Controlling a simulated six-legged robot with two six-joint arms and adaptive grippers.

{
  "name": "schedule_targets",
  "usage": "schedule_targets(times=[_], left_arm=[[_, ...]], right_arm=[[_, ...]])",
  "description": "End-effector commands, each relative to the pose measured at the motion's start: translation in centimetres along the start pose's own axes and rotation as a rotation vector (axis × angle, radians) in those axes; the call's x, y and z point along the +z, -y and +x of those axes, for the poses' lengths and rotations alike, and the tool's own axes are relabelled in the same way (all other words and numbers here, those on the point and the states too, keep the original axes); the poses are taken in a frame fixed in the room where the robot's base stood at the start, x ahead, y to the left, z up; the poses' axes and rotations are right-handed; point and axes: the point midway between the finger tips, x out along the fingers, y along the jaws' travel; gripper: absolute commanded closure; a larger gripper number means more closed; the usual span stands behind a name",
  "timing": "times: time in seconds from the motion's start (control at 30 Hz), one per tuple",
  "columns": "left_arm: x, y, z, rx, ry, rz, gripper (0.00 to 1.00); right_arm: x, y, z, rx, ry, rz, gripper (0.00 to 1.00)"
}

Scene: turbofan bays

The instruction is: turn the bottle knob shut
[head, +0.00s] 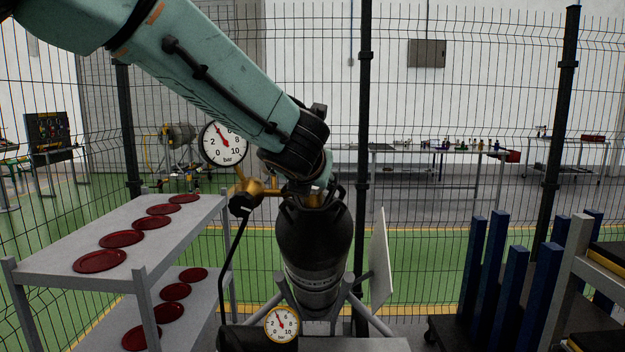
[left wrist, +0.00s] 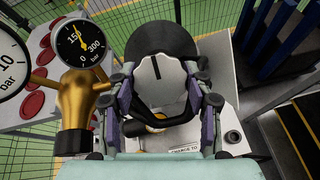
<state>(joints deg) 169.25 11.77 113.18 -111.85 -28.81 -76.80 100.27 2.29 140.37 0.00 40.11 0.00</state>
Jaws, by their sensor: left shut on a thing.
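The dark gas bottle (head: 315,240) stands upright in a grey stand, and its black shoulder (left wrist: 160,35) shows in the left wrist view. The knob (left wrist: 158,75) is a pale round disc with a black line on its top, pointing nearly straight up in that view. My left gripper (left wrist: 160,88) is shut on the knob, one finger on each side. In the head view my left gripper (head: 308,190) is over the bottle's top, and my arm hides the knob. Brass valve fittings (head: 258,187) stick out left of the bottle top. My right gripper is not in view.
A large bar gauge (head: 223,144) and a 300-bar gauge (left wrist: 80,43) sit close beside my left gripper. Another gauge (head: 281,324) is low in front. A grey shelf (head: 180,222) with red discs stands left. Blue posts (head: 510,285) stand right. A wire fence is behind.

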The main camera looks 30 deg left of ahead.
Motion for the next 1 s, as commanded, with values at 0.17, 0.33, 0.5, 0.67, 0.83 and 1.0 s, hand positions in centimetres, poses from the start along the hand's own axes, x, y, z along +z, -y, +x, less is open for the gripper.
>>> schedule_targets(times=[0.17, 0.33, 0.5, 0.67, 0.83, 1.0], left_arm=[[-0.37, 0.1, 0.08, -0.003, -0.007, 0.002, 0.41], [-0.21, 0.06, 0.05, -0.001, -0.004, 0.001, 0.26], [-0.12, 0.03, 0.03, -0.001, -0.002, 0.0, 0.26], [-0.07, 0.02, 0.02, 0.0, -0.001, 0.0, 0.26], [-0.04, 0.02, 0.01, 0.001, -0.001, -0.002, 0.26], [-0.05, 0.08, 0.03, 0.022, -0.001, -0.056, 0.26]], right_arm=[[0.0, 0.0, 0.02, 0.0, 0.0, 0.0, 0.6], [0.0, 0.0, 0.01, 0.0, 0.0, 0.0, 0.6], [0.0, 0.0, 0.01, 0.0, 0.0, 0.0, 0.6], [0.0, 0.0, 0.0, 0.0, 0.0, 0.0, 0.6], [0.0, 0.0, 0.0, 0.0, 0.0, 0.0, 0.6], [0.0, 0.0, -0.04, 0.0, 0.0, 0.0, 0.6]])
